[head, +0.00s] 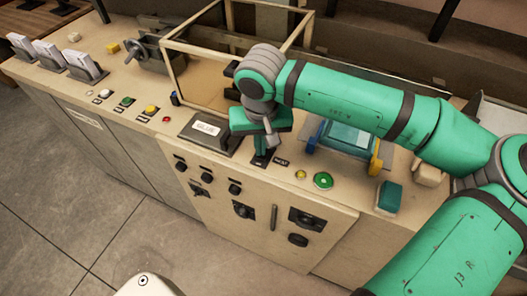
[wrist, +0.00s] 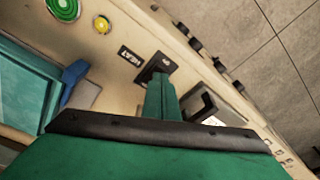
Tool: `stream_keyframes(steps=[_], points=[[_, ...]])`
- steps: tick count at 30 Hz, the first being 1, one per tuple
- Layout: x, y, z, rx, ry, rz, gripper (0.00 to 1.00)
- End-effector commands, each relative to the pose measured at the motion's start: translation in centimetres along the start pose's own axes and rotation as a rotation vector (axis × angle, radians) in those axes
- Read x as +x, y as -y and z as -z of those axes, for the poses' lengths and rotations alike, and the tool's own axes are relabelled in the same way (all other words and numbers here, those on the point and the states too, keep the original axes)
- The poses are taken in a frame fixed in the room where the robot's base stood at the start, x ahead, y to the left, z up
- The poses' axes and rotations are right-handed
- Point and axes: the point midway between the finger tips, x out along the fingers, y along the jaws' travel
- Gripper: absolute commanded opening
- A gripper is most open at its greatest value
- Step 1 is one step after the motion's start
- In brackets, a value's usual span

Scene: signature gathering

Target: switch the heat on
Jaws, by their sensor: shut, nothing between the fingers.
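The heat switch is a small black plate (head: 261,159) on the console top, beside a dark label (head: 281,162). In the wrist view, the plate (wrist: 157,65) stands next to the label reading HEAT (wrist: 130,56). My gripper (head: 270,143) is over the console with its fingers pointing down, just behind the plate. In the wrist view, my green fingers (wrist: 159,82) are together with nothing between them, and their tips overlap the plate's near edge. Whether they touch it, and how the switch is set, I cannot tell; the fingers hide part of it.
A green button (head: 323,181) and a yellow button (head: 300,175) lie to the right. A grey box with a white label (head: 206,129) stands close on the left. A glass-framed case (head: 190,52) rises behind it. A blue-and-yellow device (head: 345,137) sits right of my gripper.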

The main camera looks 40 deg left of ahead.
Motion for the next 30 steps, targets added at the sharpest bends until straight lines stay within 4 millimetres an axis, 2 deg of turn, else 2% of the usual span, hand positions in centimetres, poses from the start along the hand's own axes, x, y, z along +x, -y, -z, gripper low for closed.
stream_keyframes(steps=[30], points=[[0.66, -0.17, -0.15, 0.003, 0.000, 0.000, 0.00]])
